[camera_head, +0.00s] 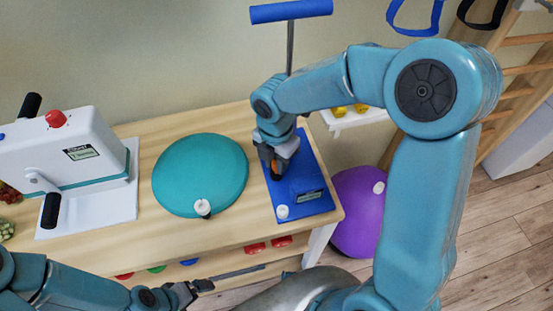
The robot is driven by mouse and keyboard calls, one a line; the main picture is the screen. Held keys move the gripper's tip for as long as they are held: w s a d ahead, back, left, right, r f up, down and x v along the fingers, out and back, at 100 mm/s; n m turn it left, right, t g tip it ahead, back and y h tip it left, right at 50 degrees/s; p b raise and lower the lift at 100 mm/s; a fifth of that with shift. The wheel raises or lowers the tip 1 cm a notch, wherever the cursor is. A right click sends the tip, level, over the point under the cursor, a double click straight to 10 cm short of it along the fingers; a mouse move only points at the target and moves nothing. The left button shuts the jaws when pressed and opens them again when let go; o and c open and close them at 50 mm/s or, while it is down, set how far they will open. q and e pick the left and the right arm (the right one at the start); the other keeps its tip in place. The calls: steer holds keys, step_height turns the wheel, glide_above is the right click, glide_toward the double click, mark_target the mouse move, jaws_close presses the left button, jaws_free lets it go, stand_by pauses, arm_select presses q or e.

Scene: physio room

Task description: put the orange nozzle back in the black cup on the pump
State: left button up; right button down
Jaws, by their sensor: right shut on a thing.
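The pump has a blue base (314,172) on the right end of the wooden table and a blue T-handle (291,11) on a grey rod above. My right gripper (278,160) points down over the left part of the base. It is shut on the orange nozzle (277,166), of which only a small part shows between the fingers. Something dark shows just below the nozzle; I cannot tell whether it is the black cup or fingertip, nor whether the nozzle is inside the cup. My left gripper (203,287) is low in front of the table, away from the pump; its jaw gap is unclear.
A teal balance disc (200,175) with a white valve lies left of the pump. A white crank machine (75,155) stands further left. A purple ball (358,212) is on the floor right of the table. Bare wooden tabletop (130,240) shows along the front.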

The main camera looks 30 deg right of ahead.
steer(key=shift+f, duration=0.4)
stand_by(0.4)
steer(key=c, duration=0.8)
jaws_free()
steer(key=shift+r, duration=0.1)
steer(key=shift+r+p, duration=3)
steer(key=shift+r, duration=0.5)
steer(key=shift+s+f, duration=0.1)
steer(key=shift+s, duration=0.05)
